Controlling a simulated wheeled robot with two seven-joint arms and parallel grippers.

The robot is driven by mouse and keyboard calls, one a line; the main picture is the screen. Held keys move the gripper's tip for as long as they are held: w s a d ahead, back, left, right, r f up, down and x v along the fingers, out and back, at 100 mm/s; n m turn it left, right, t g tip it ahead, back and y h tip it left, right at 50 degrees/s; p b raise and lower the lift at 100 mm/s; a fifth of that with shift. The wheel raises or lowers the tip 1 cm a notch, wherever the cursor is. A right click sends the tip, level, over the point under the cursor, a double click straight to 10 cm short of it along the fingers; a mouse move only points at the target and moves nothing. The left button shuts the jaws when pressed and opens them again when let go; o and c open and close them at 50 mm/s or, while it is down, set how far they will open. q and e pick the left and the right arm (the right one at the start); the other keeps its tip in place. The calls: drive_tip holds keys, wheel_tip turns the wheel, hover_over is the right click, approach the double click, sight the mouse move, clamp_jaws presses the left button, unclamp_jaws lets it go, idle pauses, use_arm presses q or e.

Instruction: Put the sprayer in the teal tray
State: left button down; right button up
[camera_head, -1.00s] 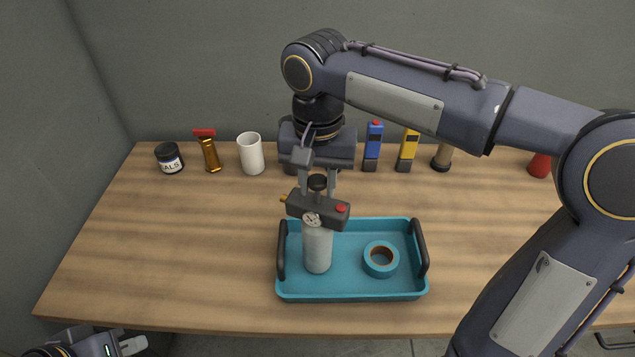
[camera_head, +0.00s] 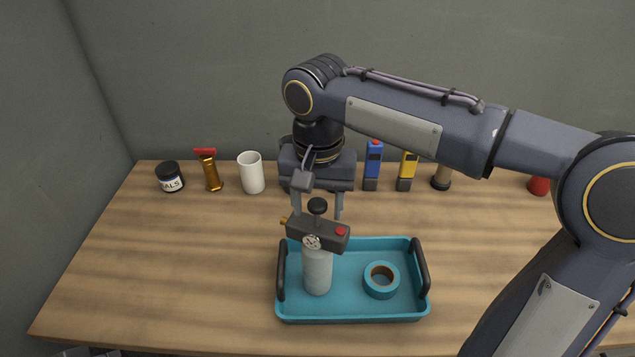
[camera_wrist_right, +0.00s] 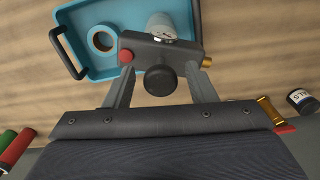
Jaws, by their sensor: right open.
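The sprayer (camera_head: 318,272), a pale grey bottle with a dark head, brass nozzle, red button and black knob, stands upright in the left part of the teal tray (camera_head: 350,319). It also shows in the wrist view (camera_wrist_right: 152,52). My right gripper (camera_head: 318,208) is above it from behind, open. Its fingers stand apart on either side of the black knob, close to the head. Whether they touch the head I cannot tell. Only a dark sliver of my left arm shows at the bottom left edge; its jaws are out of sight.
A teal tape roll (camera_head: 381,281) lies in the tray's right part. Along the back stand a black jar (camera_head: 170,177), a gold nozzle (camera_head: 211,172), a white cup (camera_head: 251,174), and blue (camera_head: 373,165) and yellow (camera_head: 407,169) devices. The table left of the tray is clear.

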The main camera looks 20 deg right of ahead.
wheel_tip(320, 180, up, 12)
drive_tip(key=p, duration=0.2)
drive_tip(key=s+d+f+n+t+y, duration=0.1)
drive_tip(key=s+d+f, duration=0.3)
drive_tip(key=s+f, duration=0.4)
drive_tip(key=s+d+f+n+t+y, duration=0.1)
drive_tip(key=s+d+f+t, duration=0.3)
drive_tip(key=s+f, duration=0.4)
drive_tip(key=shift+s+d+f+n+t+y, duration=0.25)
drive_tip(key=shift+d+f+y, duration=0.5)
drive_tip(key=shift+f, duration=0.8)
drive_tip(key=shift+w+a, duration=0.1)
drive_tip(key=shift+a, duration=0.1)
